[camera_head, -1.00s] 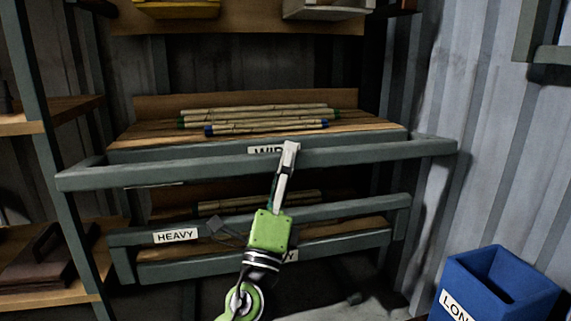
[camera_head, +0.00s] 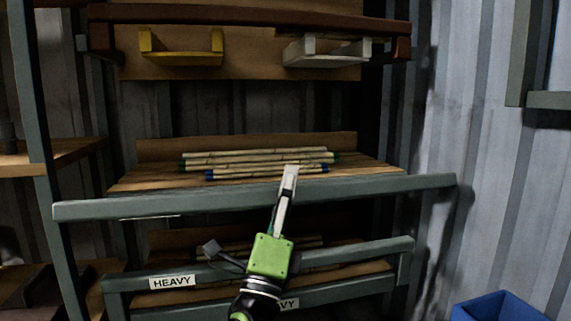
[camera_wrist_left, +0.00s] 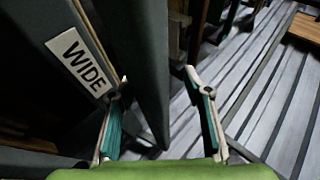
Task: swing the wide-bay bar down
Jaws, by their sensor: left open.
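The wide-bay bar (camera_head: 130,207) is a long grey-green bar running across the front of the upper shelf. It covers the shelf's front edge in the head view. My left gripper (camera_head: 291,172) reaches up from below and has its tips at the bar, right of its middle. In the left wrist view my left gripper (camera_wrist_left: 155,90) is open, with the bar (camera_wrist_left: 140,60) running between its fingers. The WIDE label (camera_wrist_left: 78,62) shows there on the shelf edge, left of the bar. Whether the fingers touch the bar is unclear. My right gripper is out of view.
Cane-like rods (camera_head: 260,160) lie on the upper shelf. Yellow (camera_head: 181,58) and white (camera_head: 327,52) brackets hang above. A blue bin (camera_head: 500,306) stands at the lower right.

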